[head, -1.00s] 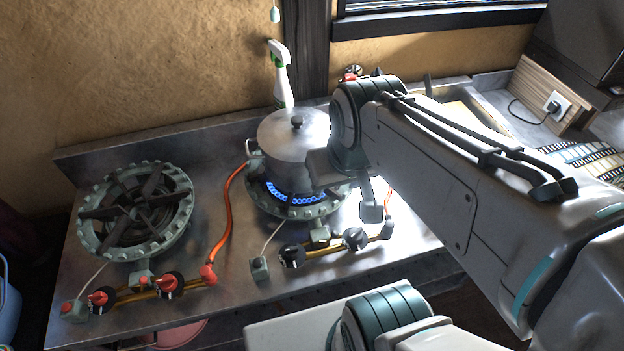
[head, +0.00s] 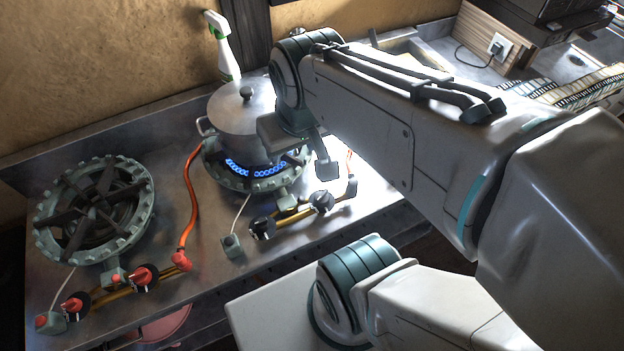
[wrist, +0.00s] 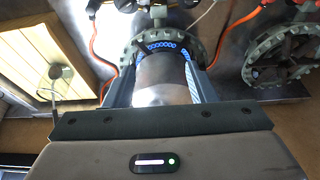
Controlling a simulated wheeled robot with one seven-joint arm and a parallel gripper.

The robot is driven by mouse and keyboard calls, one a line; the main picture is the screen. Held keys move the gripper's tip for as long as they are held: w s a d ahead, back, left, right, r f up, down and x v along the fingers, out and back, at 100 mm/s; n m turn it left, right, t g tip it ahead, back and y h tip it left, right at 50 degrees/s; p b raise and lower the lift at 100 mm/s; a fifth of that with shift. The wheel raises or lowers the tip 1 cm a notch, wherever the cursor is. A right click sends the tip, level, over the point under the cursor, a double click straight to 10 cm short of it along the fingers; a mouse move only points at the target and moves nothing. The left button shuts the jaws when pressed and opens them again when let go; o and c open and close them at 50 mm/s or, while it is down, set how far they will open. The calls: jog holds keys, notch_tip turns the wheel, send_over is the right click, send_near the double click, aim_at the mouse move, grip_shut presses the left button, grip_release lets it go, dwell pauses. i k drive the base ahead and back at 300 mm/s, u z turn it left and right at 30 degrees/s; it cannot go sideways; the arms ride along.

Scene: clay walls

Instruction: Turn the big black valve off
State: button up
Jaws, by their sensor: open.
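Two dark valve knobs sit on the brass pipe in front of the lit right burner (head: 226,176): a black left knob (head: 262,228) and a dark right knob (head: 321,201). I cannot tell which is the big one. Blue flames burn under a lidded metal pot (head: 240,118). My gripper (head: 324,168) is open, beside the pot and just above the right knob in the picture; its other finger is hidden in the head view. In the wrist view the pot (wrist: 165,80) shows between the open fingers, and the knobs are at the top edge, partly cut off.
An unlit left burner (head: 95,210) has red-topped knobs (head: 141,277) in front. An orange hose (head: 192,205) runs between the burners. A spray bottle (head: 222,45) stands behind the pot. A wooden box with a socket (head: 490,42) is at the back right.

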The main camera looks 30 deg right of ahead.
aim_at(321, 199)
jog(key=k, duration=1.1)
jog(key=z, duration=0.7)
jog(key=i, duration=0.85)
jog(key=u, duration=0.7)
